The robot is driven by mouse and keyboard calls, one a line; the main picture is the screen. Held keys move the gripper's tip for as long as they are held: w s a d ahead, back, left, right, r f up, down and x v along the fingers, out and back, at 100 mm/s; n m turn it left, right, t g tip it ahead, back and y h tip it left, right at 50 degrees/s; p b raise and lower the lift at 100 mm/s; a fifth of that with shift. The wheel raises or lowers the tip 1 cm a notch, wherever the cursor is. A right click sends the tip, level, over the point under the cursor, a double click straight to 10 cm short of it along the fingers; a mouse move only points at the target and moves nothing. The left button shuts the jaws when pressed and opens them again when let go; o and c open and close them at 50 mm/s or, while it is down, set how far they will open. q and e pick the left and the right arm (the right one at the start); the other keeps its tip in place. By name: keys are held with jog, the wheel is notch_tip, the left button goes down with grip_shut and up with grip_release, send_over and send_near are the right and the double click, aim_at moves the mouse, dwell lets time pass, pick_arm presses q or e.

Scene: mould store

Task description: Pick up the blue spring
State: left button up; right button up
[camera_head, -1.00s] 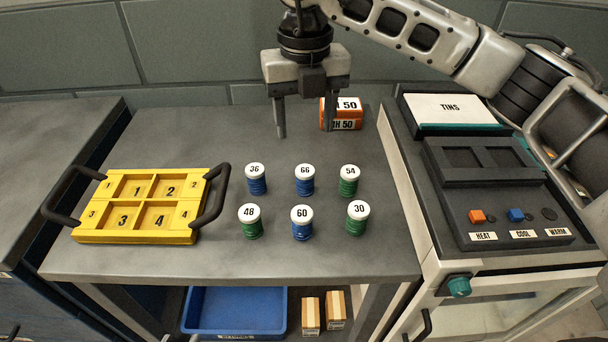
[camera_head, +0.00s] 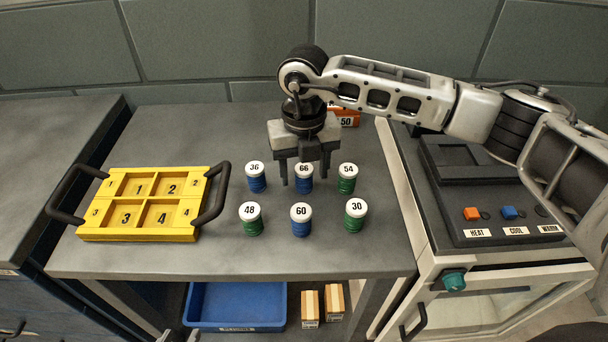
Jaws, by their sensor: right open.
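Three blue springs with white numbered caps stand upright on the grey table: spring 36 (camera_head: 257,184) at the back left, spring 66 (camera_head: 303,185) at the back middle and spring 60 (camera_head: 301,228) at the front middle. Three green springs stand among them: 48 (camera_head: 250,227), 54 (camera_head: 347,186) and 30 (camera_head: 355,222). My right gripper (camera_head: 305,178) is open and points down at spring 66, one finger on each side of it. I cannot tell whether the fingers touch it.
A yellow tray (camera_head: 188,236) with numbered compartments and black handles sits at the left. An orange box (camera_head: 345,121) is behind my right gripper. A control panel with orange (camera_head: 471,214) and blue (camera_head: 508,212) buttons is at the right. A blue bin (camera_head: 236,305) is below.

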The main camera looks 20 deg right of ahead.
aim_at(303, 169)
jog(key=c, duration=1.1)
jog(key=shift+r, duration=0.1)
jog(key=shift+r, duration=0.45)
notch_tip(303, 169, up, 2)
jog(key=shift+s+a+r+b, duration=0.15)
jog(key=shift+r+b, duration=0.1)
jog(key=shift+b, duration=0.3)
jog(key=s+a+r+b, duration=0.2)
jog(key=s+a+r, duration=0.6)
jog(key=s+r, duration=0.1)
jog(key=shift+s+a+r, duration=0.25)
jog(key=shift+s, duration=0.55)
